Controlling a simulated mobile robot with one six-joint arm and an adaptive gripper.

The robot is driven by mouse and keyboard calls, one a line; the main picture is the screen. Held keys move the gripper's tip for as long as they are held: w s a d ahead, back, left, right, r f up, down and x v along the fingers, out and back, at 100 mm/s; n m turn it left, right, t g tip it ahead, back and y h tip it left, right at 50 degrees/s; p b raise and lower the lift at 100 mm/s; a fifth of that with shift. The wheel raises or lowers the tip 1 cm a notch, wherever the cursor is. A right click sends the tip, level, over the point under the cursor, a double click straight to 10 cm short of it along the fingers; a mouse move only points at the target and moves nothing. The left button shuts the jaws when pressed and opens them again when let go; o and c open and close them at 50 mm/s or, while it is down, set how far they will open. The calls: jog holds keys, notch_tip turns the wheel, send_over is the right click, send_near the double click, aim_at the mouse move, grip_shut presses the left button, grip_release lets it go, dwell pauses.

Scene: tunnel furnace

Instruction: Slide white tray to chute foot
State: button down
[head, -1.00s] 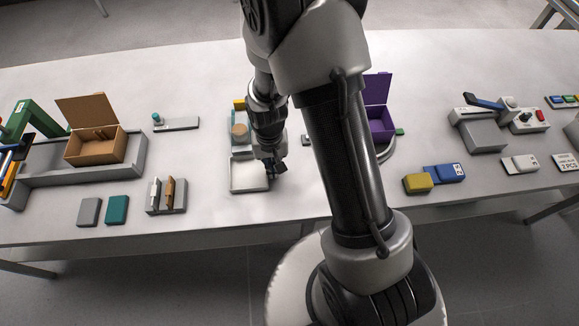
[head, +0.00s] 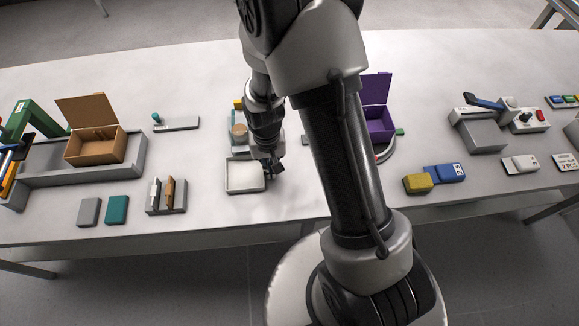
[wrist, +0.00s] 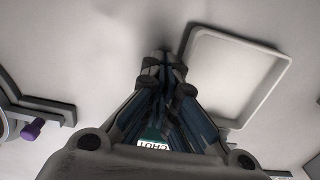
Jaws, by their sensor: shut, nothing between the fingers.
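The white tray (head: 245,178) is a shallow, empty square with a low rim, lying flat on the table in the head view. In the wrist view the white tray (wrist: 235,75) is to the right of the fingers. My gripper (head: 272,171) is low over the table at the tray's right side in the head view. In the wrist view my gripper (wrist: 162,62) has its fingertips together, with nothing between them. I cannot tell whether they touch the tray rim. A teal and white label (wrist: 153,146) with upside-down letters, seemingly "CHUT", shows between the finger linkages.
Behind the tray stands a fixture with a round tan disc (head: 239,130), partly hidden by my arm. A grey holder (head: 166,196) with slim parts is to the left. The purple box (head: 380,122) is to the right, partly hidden. Table in front of the tray is clear.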

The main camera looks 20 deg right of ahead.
jog(key=shift+s+d, duration=0.15)
jog(key=shift+d, duration=0.3)
notch_tip(320, 180, up, 10)
jog(key=p, duration=0.7)
